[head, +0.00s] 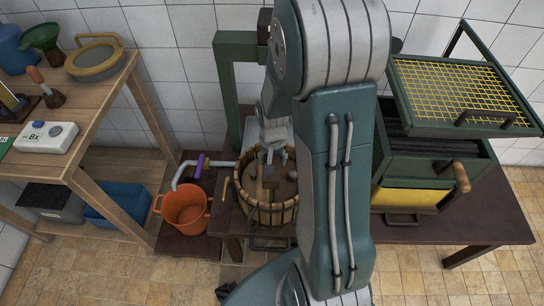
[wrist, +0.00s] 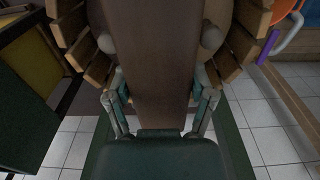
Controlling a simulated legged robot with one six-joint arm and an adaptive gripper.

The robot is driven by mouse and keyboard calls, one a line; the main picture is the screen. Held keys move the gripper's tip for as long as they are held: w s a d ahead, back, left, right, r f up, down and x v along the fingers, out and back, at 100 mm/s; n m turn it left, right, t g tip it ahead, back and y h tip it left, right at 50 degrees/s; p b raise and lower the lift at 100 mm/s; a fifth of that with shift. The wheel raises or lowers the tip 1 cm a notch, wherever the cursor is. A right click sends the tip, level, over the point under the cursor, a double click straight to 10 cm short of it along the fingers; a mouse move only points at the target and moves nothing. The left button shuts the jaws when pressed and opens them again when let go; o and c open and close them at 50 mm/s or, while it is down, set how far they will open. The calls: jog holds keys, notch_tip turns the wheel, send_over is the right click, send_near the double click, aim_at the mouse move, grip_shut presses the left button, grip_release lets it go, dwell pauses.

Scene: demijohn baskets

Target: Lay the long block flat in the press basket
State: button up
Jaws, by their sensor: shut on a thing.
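The press basket (head: 284,214) is a round tub of upright wooden slats with dark hoops, in the middle of the head view. Its slats also flank the wrist view (wrist: 72,24). My gripper (head: 270,158) is over the basket's opening, pointing down. In the wrist view its fingers (wrist: 162,90) are closed on both sides of a long brown block (wrist: 165,55). The block also shows small and dark below the fingers in the head view (head: 268,171). Its far end, and whether it touches the basket floor, cannot be told.
Two rounded knobs (wrist: 105,42) (wrist: 210,38) show beside the block. An orange bucket (head: 183,208) stands left of the basket. A green rack with a yellow mesh (head: 462,88) is at the right. A green press frame (head: 229,90) rises behind. A wooden shelf (head: 98,99) is at left.

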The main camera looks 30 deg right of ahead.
jog(key=shift+f, duration=2.75)
jog(key=shift+f, duration=0.55)
jog(key=o, duration=1.3)
jog(key=shift+c, duration=0.2)
notch_tip(320, 180, up, 12)
jog(key=shift+f, duration=0.1)
